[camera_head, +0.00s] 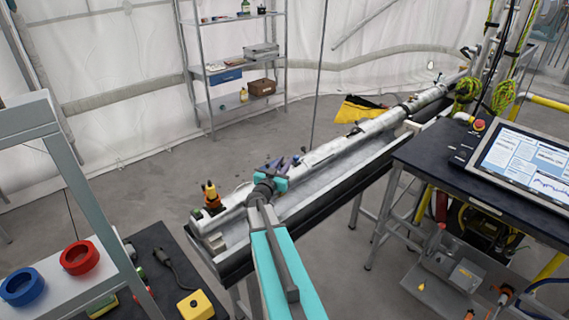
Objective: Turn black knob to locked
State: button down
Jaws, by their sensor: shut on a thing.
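My gripper (284,165), with teal parts at its wrist, reaches over the long pale tube (340,145) lying in a metal trough. Its dark fingers are closed at the tube's upper side, around the tube's near half. The black knob is not clearly seen; the fingers and wrist cover the spot where they grip, and its turn position cannot be read. My teal and grey arm hides part of the near tube and trough.
An orange and black fitting (211,195) stands by the tube's near end. A side bench holds red (80,257) and blue (22,286) rings and a yellow box (196,305). A dark table with a monitor (525,160) is at right. Floor behind the trough is mostly clear.

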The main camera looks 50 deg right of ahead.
jog(key=shift+a+f, duration=0.15)
jog(key=c, duration=1.6)
grip_release()
jog(key=shift+o, duration=0.2)
jog(key=b+v, duration=0.4)
jog(key=v, duration=0.9)
jog(key=shift+a+b, duration=0.4)
jog(key=shift+s, duration=0.1)
